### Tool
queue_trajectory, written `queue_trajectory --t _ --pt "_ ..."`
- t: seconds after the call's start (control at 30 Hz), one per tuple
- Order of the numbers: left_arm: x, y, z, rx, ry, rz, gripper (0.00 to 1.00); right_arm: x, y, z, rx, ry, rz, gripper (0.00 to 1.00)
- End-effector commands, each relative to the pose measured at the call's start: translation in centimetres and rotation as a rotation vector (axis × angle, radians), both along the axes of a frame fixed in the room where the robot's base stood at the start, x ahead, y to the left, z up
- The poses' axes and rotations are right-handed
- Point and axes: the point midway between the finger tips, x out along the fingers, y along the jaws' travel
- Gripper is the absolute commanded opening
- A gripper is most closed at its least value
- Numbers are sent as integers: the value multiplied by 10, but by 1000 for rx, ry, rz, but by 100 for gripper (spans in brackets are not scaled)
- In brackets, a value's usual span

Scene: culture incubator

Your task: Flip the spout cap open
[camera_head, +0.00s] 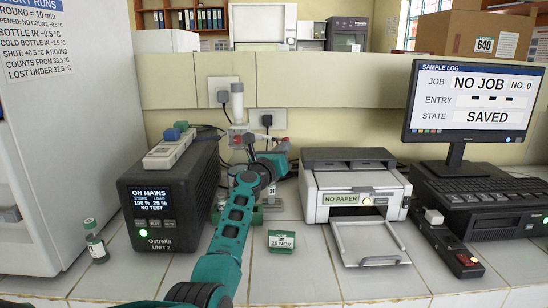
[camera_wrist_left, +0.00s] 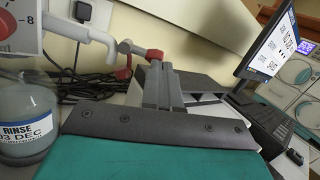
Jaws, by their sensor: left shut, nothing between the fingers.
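A bottle (camera_wrist_left: 25,125) labelled RINSE 03 DEC stands at the left of the left wrist view, with a white dispenser head and red dial (camera_wrist_left: 8,27) above it. A white spout (camera_wrist_left: 85,35) reaches right from the head and bends down. A red spout cap (camera_wrist_left: 122,73) shows at its end; I cannot tell whether it is fully open. My left gripper (camera_wrist_left: 154,62) is shut and empty, its tips just right of the cap; contact is unclear. In the head view the dispenser (camera_head: 237,102) is upright behind my left gripper (camera_head: 277,153), and my arm hides most of the bottle.
A power unit (camera_head: 147,205) stands left and a small vial (camera_head: 95,242) farther left. A printer (camera_head: 352,185) reading NO PAPER, a monitor (camera_head: 475,102) and a switch box (camera_head: 455,248) stand right. A green-edged date block (camera_head: 281,240) sits on the tiled bench.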

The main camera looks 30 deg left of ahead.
Motion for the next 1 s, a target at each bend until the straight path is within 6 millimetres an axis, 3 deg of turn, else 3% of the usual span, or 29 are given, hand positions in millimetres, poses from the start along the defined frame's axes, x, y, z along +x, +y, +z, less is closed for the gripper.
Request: queue_trajectory --t 0.3,1.0 --pt "8 -1 6 -102 -3 -1 0 0 1 6 1 0 2 56" --pt "10 -1 7 -95 -4 0 0 0 1 8 1 0 3 56"
